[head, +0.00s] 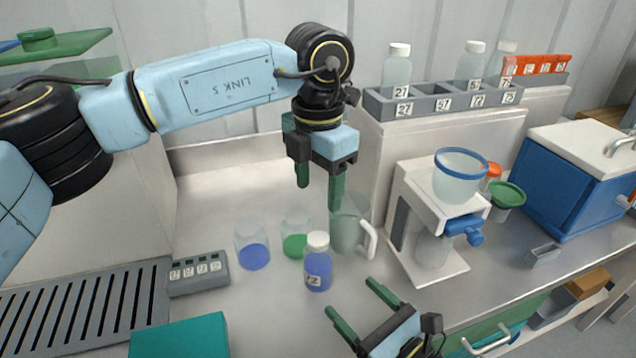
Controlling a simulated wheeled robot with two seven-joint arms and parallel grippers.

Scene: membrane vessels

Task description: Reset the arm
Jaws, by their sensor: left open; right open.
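My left arm reaches in from the left across the upper middle. Its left gripper (318,195) points down with two green fingers spread apart, empty, above the bench near a clear mug-like vessel (346,232) with a white handle. My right gripper (350,303) is low in the picture, its two green fingers apart and empty, pointing up and left near the bench's front. A capped bottle with blue liquid (318,268) stands on the bench between the grippers. A beaker with blue contents (252,250) and a vessel with green contents (295,243) stand beside it.
A grey rack (440,97) with numbered slots and white-capped bottles stands on a raised ledge. A white stand (425,255) holds a blue-rimmed funnel cup (460,175). A blue box (575,185) is at right. A grey labelled block (198,273) and teal box (180,338) lie left.

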